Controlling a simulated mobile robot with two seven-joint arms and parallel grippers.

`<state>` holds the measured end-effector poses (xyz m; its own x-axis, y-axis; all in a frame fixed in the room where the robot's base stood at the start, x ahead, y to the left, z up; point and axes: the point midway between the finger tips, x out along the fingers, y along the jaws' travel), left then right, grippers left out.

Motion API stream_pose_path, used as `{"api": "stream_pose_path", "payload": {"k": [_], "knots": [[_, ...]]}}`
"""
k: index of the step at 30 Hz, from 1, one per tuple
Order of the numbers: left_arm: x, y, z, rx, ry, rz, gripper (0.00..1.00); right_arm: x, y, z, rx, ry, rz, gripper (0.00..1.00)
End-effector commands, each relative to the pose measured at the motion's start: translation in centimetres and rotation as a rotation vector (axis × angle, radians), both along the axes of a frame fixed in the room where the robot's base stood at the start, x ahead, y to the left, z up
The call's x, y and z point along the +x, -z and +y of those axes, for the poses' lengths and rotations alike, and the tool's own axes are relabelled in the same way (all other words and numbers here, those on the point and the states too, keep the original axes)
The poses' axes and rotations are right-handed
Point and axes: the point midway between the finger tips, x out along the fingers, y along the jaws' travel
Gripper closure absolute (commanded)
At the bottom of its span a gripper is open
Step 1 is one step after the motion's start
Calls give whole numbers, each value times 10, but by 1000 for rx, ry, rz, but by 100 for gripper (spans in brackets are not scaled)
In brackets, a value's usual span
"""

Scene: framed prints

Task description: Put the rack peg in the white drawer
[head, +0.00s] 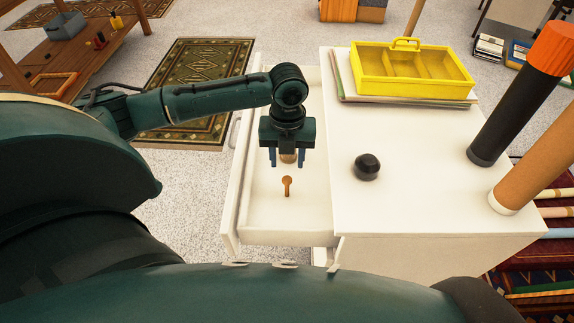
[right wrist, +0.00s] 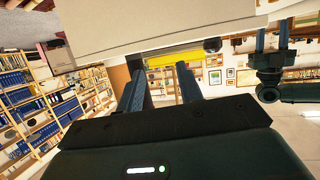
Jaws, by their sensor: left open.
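The white drawer (head: 262,222) is pulled out from the left side of a white cabinet. A small wooden rack peg (head: 287,186) with a rounded head lies inside on the drawer's floor. My left gripper (head: 287,160) is over the drawer, pointing down, its fingers apart. A pale tan round shape shows between its fingers; I cannot tell what it is. The peg lies just nearer than the fingers and appears clear of them. My left gripper also shows in the right wrist view (right wrist: 272,42). My right gripper (right wrist: 156,78) is open with nothing between its fingers.
On the white cabinet top (head: 400,190) are a black knob-like object (head: 367,167), a yellow divided tray (head: 412,72) on flat boards, a black tube with an orange end (head: 515,105) and a brown tube (head: 540,160). The cabinet's front middle is clear.

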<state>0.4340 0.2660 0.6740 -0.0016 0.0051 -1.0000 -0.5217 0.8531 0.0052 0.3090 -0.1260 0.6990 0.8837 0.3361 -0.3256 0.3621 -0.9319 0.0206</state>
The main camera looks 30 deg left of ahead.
Motion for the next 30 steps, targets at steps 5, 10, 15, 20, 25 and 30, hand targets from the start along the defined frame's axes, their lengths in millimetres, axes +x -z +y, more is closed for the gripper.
{"api": "stream_pose_path", "payload": {"k": [5,10,15,20,25,30], "knots": [[1,-39,0,-1,-1,-3,56,-2,-16,-7,32,33,-6,64],[0,-56,0,-1,-1,-1,56,-3,-22,-9,47,43,-13,64],[0,-60,0,0,-1,0,56,-5,-21,-11,49,48,-8,64],[0,-60,0,0,-1,0,56,-6,-20,-11,48,48,-5,64],[0,-59,0,0,-1,0,56,-6,-20,-11,48,48,-5,64],[0,-59,0,-1,-1,1,56,-3,-24,-9,50,45,-16,64]]}}
